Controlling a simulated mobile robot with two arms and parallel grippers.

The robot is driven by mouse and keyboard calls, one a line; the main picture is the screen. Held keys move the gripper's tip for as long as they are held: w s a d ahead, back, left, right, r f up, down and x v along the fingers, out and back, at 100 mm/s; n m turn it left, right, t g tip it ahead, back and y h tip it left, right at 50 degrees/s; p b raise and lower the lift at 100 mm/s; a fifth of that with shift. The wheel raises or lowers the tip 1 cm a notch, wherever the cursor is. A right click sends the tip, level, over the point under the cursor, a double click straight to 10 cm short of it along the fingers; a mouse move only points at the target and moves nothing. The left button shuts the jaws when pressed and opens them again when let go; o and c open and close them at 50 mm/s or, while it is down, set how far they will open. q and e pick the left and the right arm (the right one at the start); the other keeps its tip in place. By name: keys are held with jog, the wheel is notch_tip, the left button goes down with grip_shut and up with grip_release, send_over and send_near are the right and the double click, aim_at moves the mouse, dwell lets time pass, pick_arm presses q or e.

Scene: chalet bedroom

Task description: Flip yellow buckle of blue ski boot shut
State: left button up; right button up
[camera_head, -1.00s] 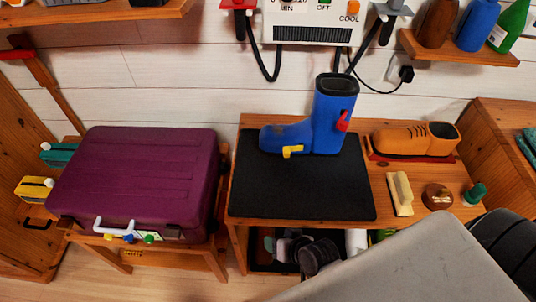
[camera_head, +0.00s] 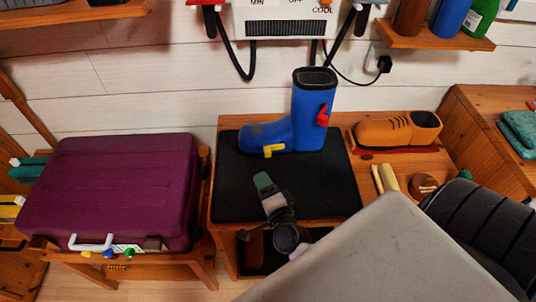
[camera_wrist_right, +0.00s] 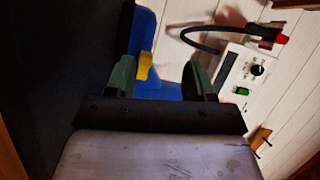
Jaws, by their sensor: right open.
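The blue ski boot (camera_head: 310,105) stands upright on a black mat (camera_head: 232,190), its toe to the left. Its yellow buckle (camera_head: 273,150) juts from the low front side of the foot; a red buckle (camera_head: 322,115) sits higher on the shaft. My right gripper (camera_head: 263,181) is over the mat in front of the boot, below the yellow buckle in the picture and apart from it. In the right wrist view the gripper (camera_wrist_right: 159,68) is open and empty, and the yellow buckle (camera_wrist_right: 145,65) appears between its green-tipped fingers, nearer the left one. My left gripper is out of view.
A tan shoe (camera_head: 397,131) stands on the bench right of the boot, with a brush (camera_head: 388,178) and a round tin (camera_head: 423,185) in front. A purple suitcase (camera_head: 115,190) lies on a stand at left. A heater (camera_head: 285,22) with hoses hangs behind.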

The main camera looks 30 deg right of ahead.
aim_at(268, 155)
jog(key=d+m+h, duration=0.1)
jog(key=d+f+m+h, duration=0.1)
jog(key=m, duration=0.1)
jog(key=d+m+h, duration=0.1)
jog(key=h, duration=0.1)
jog(key=shift+s+d+f+m+g, duration=0.2)
jog(key=shift+s+f+m+g, duration=0.1)
jog(key=shift+g, duration=0.1)
jog(key=x, duration=1)
jog(key=shift+w+d, duration=0.15)
jog(key=shift+w, duration=0.2)
jog(key=shift+c, duration=0.3)
